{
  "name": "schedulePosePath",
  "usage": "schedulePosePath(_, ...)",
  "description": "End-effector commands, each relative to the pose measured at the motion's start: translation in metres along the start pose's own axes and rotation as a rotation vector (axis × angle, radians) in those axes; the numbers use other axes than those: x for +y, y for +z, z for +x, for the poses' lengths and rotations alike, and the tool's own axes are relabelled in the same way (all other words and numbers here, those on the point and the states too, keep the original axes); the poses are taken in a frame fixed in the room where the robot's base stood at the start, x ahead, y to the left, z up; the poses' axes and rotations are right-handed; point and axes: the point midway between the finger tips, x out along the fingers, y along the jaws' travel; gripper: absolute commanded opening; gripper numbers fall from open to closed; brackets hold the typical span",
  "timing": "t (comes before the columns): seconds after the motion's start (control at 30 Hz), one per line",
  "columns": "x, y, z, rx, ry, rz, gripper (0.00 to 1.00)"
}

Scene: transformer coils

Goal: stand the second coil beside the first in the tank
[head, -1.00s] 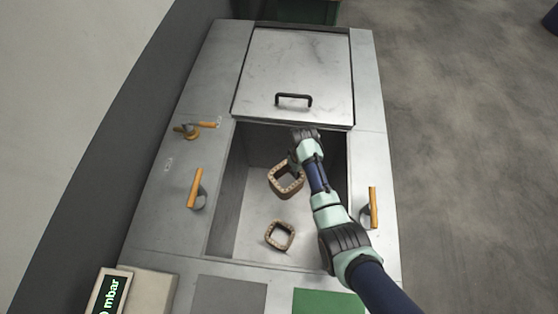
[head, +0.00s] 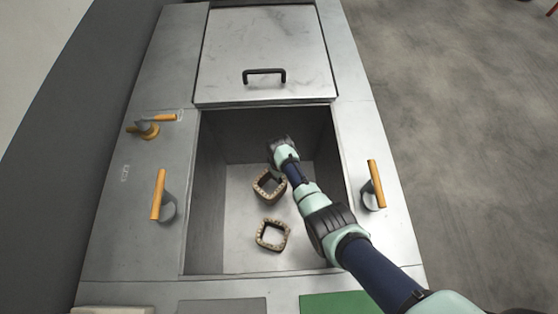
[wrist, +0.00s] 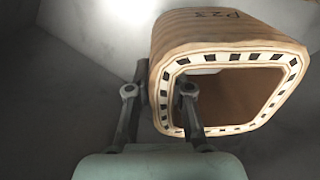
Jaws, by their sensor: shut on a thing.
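One square, ring-shaped coil (head: 259,238) stands on the tank floor near the front. Another coil (head: 266,187) is further back in the tank, at the end of my arm. In the wrist view this held coil (wrist: 230,75) has brown striped sides, a pale rim with dark blocks, and the marking "P23". My gripper (wrist: 160,92) is shut on one wall of it, with one finger inside the opening and one outside. In the head view the fingers are hidden behind my wrist. The tank (head: 205,215) is open at the front half. I cannot tell whether the held coil touches the floor.
A sliding lid (head: 265,50) with a black handle (head: 264,75) covers the back of the tank. Orange-handled levers stand at the left (head: 158,195) and right (head: 375,185). A grey pad (head: 222,306) and a green pad (head: 340,303) lie in front. The floor left of the coils is clear.

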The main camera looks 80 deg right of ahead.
Motion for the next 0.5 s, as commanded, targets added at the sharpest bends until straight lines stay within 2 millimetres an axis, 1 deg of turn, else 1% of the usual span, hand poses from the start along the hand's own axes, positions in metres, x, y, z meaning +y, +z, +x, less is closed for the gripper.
schedulePosePath(0.03,0.001,-0.002,0.01,0.003,0.001,0.0,0.0)
schedulePosePath(0.27,0.001,-0.001,0.015,0.002,0.001,0.0,0.0)
schedulePosePath(0.33,0.001,-0.001,0.024,0.002,0.001,0.0,0.0)
schedulePosePath(0.5,0.001,-0.002,0.056,0.003,0.001,0.0,0.0)
